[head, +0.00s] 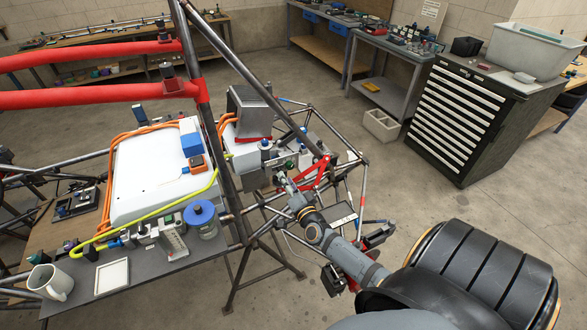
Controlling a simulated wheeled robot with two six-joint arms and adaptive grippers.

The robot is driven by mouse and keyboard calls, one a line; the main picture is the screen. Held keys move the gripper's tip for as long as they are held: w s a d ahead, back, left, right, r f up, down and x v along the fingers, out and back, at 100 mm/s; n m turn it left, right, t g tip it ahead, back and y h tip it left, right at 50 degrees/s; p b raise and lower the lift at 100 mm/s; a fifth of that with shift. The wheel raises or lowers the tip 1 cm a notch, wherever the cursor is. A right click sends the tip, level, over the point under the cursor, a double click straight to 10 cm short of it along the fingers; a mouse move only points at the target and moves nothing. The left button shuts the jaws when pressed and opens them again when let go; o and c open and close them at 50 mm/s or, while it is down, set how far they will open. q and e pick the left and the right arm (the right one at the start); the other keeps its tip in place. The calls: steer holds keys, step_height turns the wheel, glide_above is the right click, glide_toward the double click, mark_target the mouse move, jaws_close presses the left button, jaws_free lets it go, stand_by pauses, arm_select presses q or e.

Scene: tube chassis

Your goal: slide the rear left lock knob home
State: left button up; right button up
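My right arm (345,258) reaches in from the lower right over the tube chassis (238,215). Its gripper (282,177) is at the grey unit (254,152) on the chassis, close to a small dark-green part (289,165). The fingertips are small here and partly lost against the unit. I cannot tell whether they are open, shut or touching anything. Small blue and dark knob-like parts sit on top of the unit; I cannot tell which is the rear left lock knob. My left gripper is not in view.
A finned grey block (248,108) stands behind the unit. A red bracket (315,178) and slanting dark tubes crowd the gripper. A white battery-like box (150,178) with orange cables lies left. A grey shelf (180,262) holds a mug (50,283) and a blue-topped spool (200,216).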

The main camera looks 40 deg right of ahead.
steer(key=v, duration=0.8)
steer(key=shift+s, duration=0.3)
